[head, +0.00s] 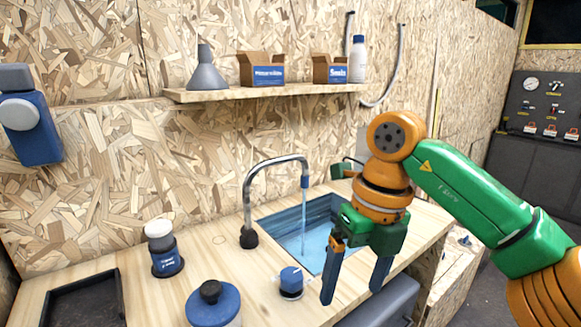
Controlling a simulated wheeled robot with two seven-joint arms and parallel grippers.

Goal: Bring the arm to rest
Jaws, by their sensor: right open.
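My right arm, green and orange, comes in from the right. Its gripper (356,284) points down in front of the sink's near right edge. The two dark blue fingers are apart with nothing between them. The sink (318,254) is set in the wooden counter, and a curved metal tap (247,195) stands at its left. A thin stream of water runs from the spout into the basin. A blue knob (291,281) sits on the counter just left of the gripper, apart from it. My left gripper is not in view.
A jar with a white lid (164,249), a blue round container (213,303) and a black tray (84,303) are on the counter's left. A shelf (265,92) above holds a grey funnel (206,72), two boxes and a white bottle (357,60). A blue dispenser (32,127) hangs at left.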

